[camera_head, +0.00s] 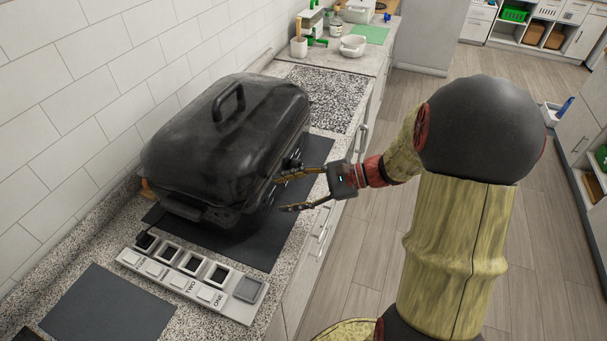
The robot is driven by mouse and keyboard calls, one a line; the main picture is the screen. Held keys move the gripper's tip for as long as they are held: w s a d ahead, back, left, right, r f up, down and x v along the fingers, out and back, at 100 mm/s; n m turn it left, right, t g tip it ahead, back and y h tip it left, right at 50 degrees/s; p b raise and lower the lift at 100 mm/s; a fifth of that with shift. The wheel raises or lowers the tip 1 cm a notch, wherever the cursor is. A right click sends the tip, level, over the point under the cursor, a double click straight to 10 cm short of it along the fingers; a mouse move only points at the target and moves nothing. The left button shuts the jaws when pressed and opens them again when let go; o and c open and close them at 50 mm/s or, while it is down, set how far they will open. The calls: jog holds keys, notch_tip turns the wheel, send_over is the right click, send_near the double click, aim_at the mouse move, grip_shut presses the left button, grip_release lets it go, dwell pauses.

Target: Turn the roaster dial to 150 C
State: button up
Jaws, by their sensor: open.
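The black roaster (230,135) with its lid and top handle stands on a dark mat (262,246) on the counter against the tiled wall. Its front faces right, where a small dark knob-like part, perhaps the dial (293,164), shows near the upper finger. No temperature marks can be read from here. My gripper (283,192) comes in from the right with its two fingers spread and nothing between them. The fingertips are close to the roaster's front; I cannot tell whether they touch it. The fingers hide part of the front.
A white labelled tray (168,281) with several square compartments lies in front of the roaster on the counter (80,243). A dark flat mat (108,306) lies nearer. Behind the roaster are a speckled board (329,95), a white bowl (353,46) and a cup (298,47). The floor at right is open.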

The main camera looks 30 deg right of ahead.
aim_at(297, 167)
jog(key=w+d+f+m+t+h+b, duration=0.1)
jog(key=w+d+f+m+t, duration=0.2)
jog(key=d, duration=0.5)
jog(key=w+d+f+m+t+h+b, duration=0.1)
jog(key=d+f+m+t, duration=0.2)
jog(key=d+m+t, duration=0.3)
jog(key=shift+n+g, duration=0.5)
jog(key=shift+g, duration=0.2)
jog(key=shift+w+d+b+x, duration=0.15)
jog(key=shift+b+x, duration=0.15)
jog(key=shift+x, duration=0.9)
jog(key=shift+w+d+b+x, duration=0.1)
jog(key=shift+b+x, duration=0.25)
jog(key=shift+x, duration=0.8)
jog(key=shift+d+b+x, duration=0.15)
jog(key=shift+b+x, duration=0.15)
jog(key=shift+x, duration=0.9)
jog(key=shift+f, duration=0.1)
jog(key=shift+c, duration=0.3)
jog(key=c, duration=1.1)
jog(key=shift+p, duration=0.4)
